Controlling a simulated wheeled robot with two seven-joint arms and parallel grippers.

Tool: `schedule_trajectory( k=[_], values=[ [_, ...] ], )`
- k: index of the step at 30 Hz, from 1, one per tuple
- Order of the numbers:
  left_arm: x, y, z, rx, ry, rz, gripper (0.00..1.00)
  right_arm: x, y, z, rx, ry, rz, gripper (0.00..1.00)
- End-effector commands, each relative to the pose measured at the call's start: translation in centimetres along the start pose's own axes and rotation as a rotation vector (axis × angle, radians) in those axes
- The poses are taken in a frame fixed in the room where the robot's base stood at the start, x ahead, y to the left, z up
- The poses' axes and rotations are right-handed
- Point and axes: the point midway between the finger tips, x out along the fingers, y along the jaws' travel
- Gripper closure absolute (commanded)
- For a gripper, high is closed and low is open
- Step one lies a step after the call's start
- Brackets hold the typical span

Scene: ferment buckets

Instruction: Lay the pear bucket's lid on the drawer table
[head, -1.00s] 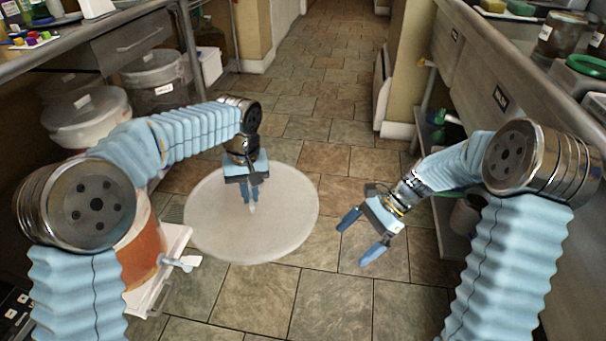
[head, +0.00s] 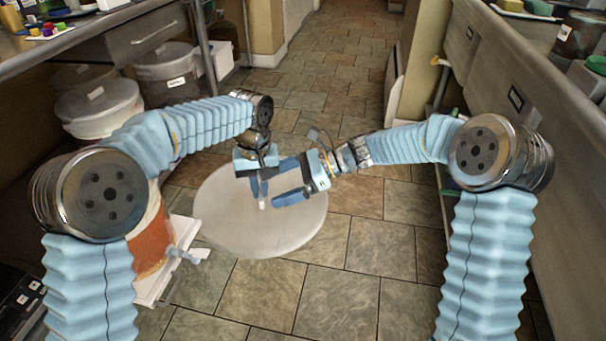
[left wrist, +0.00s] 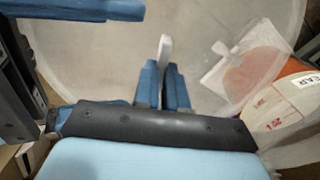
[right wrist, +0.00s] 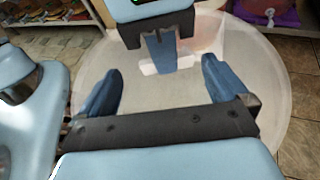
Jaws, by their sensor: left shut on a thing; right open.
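The large round translucent lid (head: 225,215) hangs above the floor, also seen in the left wrist view (left wrist: 95,75) and right wrist view (right wrist: 110,120). My left gripper (head: 262,198) is shut on its pale upright handle (left wrist: 163,46). My right gripper (head: 275,185) is open over the lid, close beside the left gripper; in the right wrist view its fingers stand apart on either side of the lid's handle (right wrist: 165,66), with nothing between them in grip. An uncovered bucket with orange contents (head: 153,245) stands at left, partly behind my left arm; its label shows in the left wrist view (left wrist: 308,80).
A table with a drawer (head: 140,40) runs along the left, with lidded buckets (head: 100,105) below. A counter with labelled drawer fronts (head: 490,75) lines the right and carries jars (head: 582,35). The tiled floor (head: 340,280) between is clear.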

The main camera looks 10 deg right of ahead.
Motion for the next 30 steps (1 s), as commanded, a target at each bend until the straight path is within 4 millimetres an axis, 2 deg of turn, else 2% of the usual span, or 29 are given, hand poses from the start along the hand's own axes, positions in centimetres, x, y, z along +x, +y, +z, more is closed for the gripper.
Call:
schedule_trajectory(
  k=[3,7,12,19,30],
  values=[
    [-0.1,0.0,0.0,0.0,0.001,0.0,1.0,2.1,0.0,0.0,0.0,0.002,0.002,0.0],
    [-0.1,0.0,0.0,0.0,0.001,0.001,1.0,3.5,0.0,-0.1,0.0,0.001,0.0,0.0],
    [-0.1,0.0,0.0,0.0,0.001,0.001,1.0,4.2,0.0,-0.1,-0.001,0.002,0.0,0.0],
    [-0.1,0.0,0.0,0.0,0.001,0.001,1.0,4.3,0.0,-0.1,-0.001,0.002,0.0,0.02],
    [-0.1,-0.1,-0.2,-0.003,0.006,0.0,1.0,4.3,0.2,0.0,-0.002,0.0,0.007,0.58]
  ],
)
